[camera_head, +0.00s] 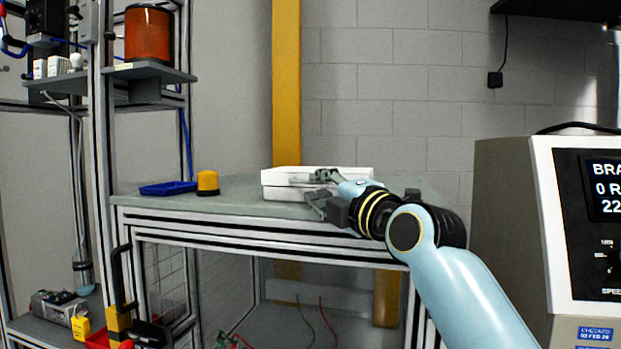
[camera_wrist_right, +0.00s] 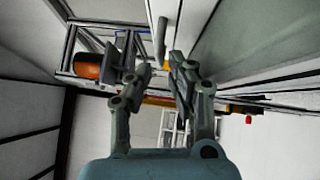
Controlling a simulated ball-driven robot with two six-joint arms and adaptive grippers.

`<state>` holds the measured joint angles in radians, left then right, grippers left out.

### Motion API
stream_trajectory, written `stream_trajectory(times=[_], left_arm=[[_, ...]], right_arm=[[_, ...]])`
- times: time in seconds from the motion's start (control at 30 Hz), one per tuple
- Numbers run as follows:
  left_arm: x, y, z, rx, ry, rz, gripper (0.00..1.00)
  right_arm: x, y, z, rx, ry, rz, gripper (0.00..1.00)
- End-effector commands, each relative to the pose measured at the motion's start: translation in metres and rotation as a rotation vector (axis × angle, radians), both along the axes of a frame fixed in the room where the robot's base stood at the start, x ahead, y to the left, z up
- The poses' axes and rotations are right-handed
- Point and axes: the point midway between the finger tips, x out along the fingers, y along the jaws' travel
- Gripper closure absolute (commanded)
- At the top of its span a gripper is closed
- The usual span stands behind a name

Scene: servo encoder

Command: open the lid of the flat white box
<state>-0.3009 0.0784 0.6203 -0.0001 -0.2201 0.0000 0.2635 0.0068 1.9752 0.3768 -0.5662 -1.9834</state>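The flat white box (camera_head: 284,186) lies on the grey-green tabletop near its back, in the middle of the head view. Its lid (camera_head: 287,175) looks shut, with a seam along the front. My right gripper (camera_head: 318,190) is at the box's front right and covers part of that side. In the right wrist view its two fingers (camera_wrist_right: 153,68) are spread apart with nothing between the tips. A white surface, probably the box (camera_wrist_right: 190,22), shows beyond the fingers, with a grey bar (camera_wrist_right: 160,40) near its edge. I cannot tell whether a finger touches the box. My left gripper is not in view.
A blue tray (camera_head: 168,188) and a yellow-orange object (camera_head: 208,182) stand on the table (camera_head: 235,197) left of the box. A shelf rack with a red-brown cylinder (camera_head: 148,35) rises at left. A large instrument (camera_head: 510,220) stands at right.

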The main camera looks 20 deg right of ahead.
Motion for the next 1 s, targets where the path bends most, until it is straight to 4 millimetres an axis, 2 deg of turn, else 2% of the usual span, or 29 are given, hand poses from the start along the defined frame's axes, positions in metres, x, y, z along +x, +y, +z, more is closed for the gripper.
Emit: stream_trajectory(times=[0.1,0.3,0.57,0.73,1.0], left_arm=[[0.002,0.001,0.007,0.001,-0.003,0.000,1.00],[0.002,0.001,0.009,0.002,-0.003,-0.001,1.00],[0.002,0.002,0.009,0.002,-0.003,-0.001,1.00],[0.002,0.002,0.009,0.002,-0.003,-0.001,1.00],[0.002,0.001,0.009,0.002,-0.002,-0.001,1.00]], right_arm=[[0.019,0.004,0.004,0.002,0.000,0.000,0.81],[0.035,0.007,0.005,0.001,-0.001,0.000,0.81],[0.036,0.008,0.004,0.001,0.000,0.000,0.81],[0.036,0.007,0.004,0.001,0.000,0.000,1.00],[0.036,0.007,0.004,0.001,0.001,0.000,1.00]])
